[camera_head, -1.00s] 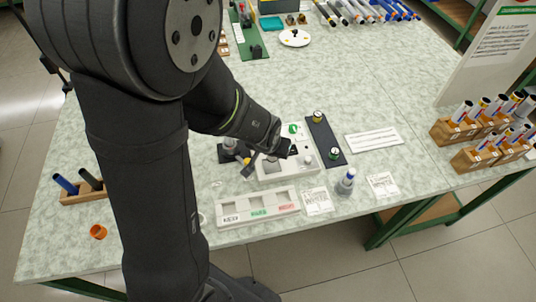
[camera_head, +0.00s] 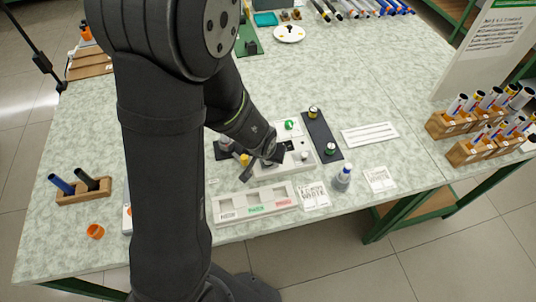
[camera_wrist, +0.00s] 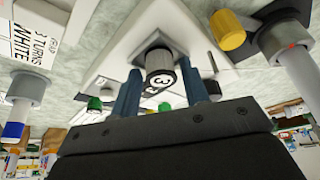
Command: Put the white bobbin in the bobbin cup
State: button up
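My gripper (camera_wrist: 161,92) points at the white station with its two blue fingers apart. A dark grey cylinder (camera_wrist: 158,60) stands between the fingers, with a round "3" mark just below it; the fingers seem clear of its sides. In the head view my gripper (camera_head: 268,160) is low over the white station (camera_head: 292,142), and my wrist hides part of it. I cannot clearly pick out a white bobbin. An orange cup-like piece (camera_head: 95,231) lies at the front left; I cannot tell which container is the bobbin cup.
A white three-compartment tray (camera_head: 254,204) lies in front of the station. A grey holder with a blue-tipped white rod (camera_head: 342,178) stands to its right. A yellow cylinder (camera_wrist: 227,30) and another grey holder with a rod (camera_wrist: 290,52) are close to the gripper. Wooden rod racks (camera_head: 459,122) stand far right.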

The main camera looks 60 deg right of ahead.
jog(key=shift+w, duration=0.1)
jog(key=shift+a+r, duration=0.15)
jog(key=shift+r, duration=0.35)
jog(key=v, duration=1.1)
jog(key=shift+a+r, duration=0.1)
jog(key=shift+x, duration=6.15)
jog(key=shift+r, duration=0.1)
